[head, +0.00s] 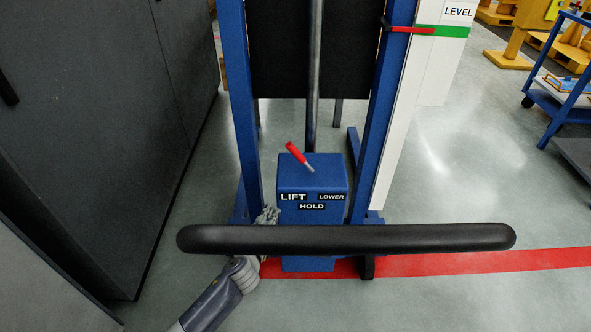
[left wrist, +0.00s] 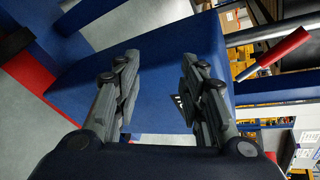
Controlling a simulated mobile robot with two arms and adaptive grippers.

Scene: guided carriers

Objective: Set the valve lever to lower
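The valve lever (head: 299,156) has a red grip on a thin metal stem and rises from the top of a blue valve box (head: 312,178). It leans up and to the left, over the LIFT side. The box front reads LIFT at left, HOLD in the middle and LOWER at right. My left gripper (head: 268,214) is at the box's left side, below the lever and apart from it, partly behind the black bar. In the left wrist view the gripper (left wrist: 159,62) is open and empty, facing the blue box; the red lever (left wrist: 286,47) shows at upper right. My right gripper is not in view.
A black handlebar (head: 345,238) crosses in front of the box. Blue mast posts (head: 240,110) stand behind it, beside a white LEVEL board (head: 432,70) with a green band and red pointer. A dark cabinet (head: 100,130) stands at left.

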